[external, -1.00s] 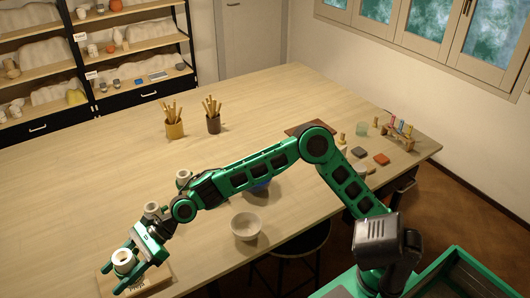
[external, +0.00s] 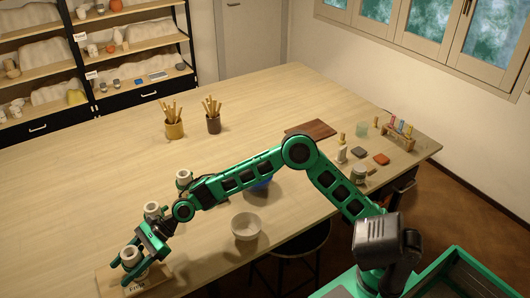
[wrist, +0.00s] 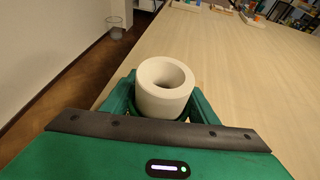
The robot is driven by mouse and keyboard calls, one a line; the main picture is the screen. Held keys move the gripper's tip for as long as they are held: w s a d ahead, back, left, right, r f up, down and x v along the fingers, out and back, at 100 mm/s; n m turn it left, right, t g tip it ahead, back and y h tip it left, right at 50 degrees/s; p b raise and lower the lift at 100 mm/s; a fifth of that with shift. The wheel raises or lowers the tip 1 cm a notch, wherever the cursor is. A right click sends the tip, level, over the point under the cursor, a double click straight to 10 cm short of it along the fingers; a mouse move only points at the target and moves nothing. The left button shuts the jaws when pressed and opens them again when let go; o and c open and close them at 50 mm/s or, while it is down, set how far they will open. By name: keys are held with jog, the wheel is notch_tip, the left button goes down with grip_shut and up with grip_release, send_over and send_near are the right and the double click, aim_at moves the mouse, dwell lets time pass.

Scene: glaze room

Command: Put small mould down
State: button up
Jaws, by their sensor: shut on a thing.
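The small mould (external: 131,253) is a white, thick-walled cylinder with a round hole in its top. My gripper (external: 132,267) is shut on it, with a green finger on either side, and the mould is upright. It also shows between the fingers in the wrist view (wrist: 164,88). In the external view it is over a pale wooden board (external: 104,279) with a label on its front, at the table's near left edge. I cannot tell whether the mould's base touches the board, since the fingers and mould hide the contact.
Two similar white moulds (external: 153,210) (external: 184,178) stand behind my wrist and forearm. A pale bowl (external: 246,226) and a partly hidden blue bowl (external: 262,184) are right of the gripper. Two pots of tools (external: 174,127) (external: 213,122) stand further back. The table's left middle is clear.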

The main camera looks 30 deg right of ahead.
jog(key=o, duration=1.3)
jog(key=shift+c, duration=0.2)
jog(key=shift+r, duration=0.1)
jog(key=v, duration=1.2)
jog(key=shift+w, duration=0.1)
